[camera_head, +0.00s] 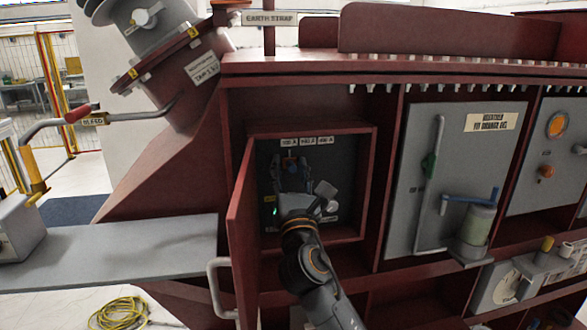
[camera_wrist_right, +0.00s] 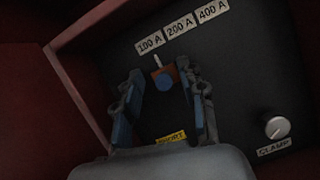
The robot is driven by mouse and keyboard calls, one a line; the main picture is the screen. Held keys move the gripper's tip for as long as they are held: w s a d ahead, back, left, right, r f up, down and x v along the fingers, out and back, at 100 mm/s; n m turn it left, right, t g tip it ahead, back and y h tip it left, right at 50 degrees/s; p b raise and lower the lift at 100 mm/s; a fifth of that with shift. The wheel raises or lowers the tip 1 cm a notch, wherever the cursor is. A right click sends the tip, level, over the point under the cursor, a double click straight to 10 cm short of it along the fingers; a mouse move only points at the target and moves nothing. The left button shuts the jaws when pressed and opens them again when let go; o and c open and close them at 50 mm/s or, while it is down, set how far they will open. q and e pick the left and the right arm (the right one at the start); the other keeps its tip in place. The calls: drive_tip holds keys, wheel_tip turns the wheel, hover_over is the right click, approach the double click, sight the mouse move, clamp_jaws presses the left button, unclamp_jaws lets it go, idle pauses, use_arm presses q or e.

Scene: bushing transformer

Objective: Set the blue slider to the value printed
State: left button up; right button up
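My left gripper is not in view.
The box's red door (camera_head: 243,235) stands open at the left, close to my right arm. A clamp knob (camera_wrist_right: 277,127) is at the panel's lower right. A grey panel with a handle (camera_head: 436,150) is to the right. A tilted plate (camera_head: 203,68) hangs on the bushing.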

drive_tip(key=v, duration=1.2)
idle(0.3)
